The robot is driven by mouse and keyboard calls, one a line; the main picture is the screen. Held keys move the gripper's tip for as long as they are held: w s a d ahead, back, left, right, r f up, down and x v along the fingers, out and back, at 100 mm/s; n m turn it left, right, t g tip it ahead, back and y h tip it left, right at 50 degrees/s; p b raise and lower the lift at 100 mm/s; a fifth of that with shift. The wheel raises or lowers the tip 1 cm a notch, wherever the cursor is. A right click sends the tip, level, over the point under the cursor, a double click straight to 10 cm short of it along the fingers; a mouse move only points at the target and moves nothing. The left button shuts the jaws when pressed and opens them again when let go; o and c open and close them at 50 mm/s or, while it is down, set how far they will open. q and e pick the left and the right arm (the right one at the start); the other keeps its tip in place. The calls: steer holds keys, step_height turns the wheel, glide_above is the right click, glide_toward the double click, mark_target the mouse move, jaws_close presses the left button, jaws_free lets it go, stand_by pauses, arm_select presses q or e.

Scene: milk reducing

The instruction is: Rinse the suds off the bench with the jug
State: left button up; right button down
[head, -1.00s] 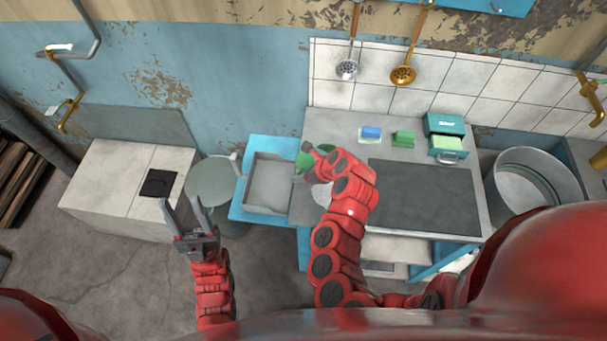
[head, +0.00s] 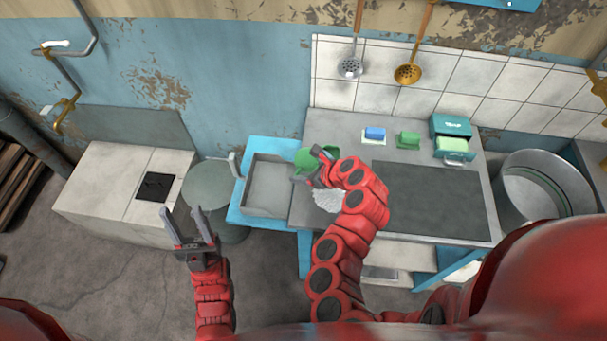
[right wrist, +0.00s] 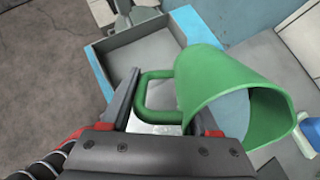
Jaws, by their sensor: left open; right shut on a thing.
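The green jug (head: 304,158) is held over the left end of the bench (head: 338,125). My right gripper (head: 322,164) is shut on its handle, which shows between the fingers in the right wrist view (right wrist: 150,92). There the jug's wide mouth (right wrist: 245,110) faces the camera, with a grey-blue surface inside; I cannot tell surely whether it is water. White suds (head: 328,201) lie on the bench, partly hidden by my right arm. A strip of white shows below the handle in the right wrist view (right wrist: 155,128). My left gripper (head: 187,224) is open and empty, left of the bench.
A grey basin (head: 268,213) with a blue surround adjoins the bench's left end. A lidded bin (head: 212,185) stands left of it. A dark panel (head: 430,205) covers the right part.

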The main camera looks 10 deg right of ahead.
steer(key=shift+f+t+y+b, duration=0.2)
steer(key=shift+t+y+b, duration=0.75)
steer(key=shift+b, duration=2.1)
steer(key=shift+r, duration=0.15)
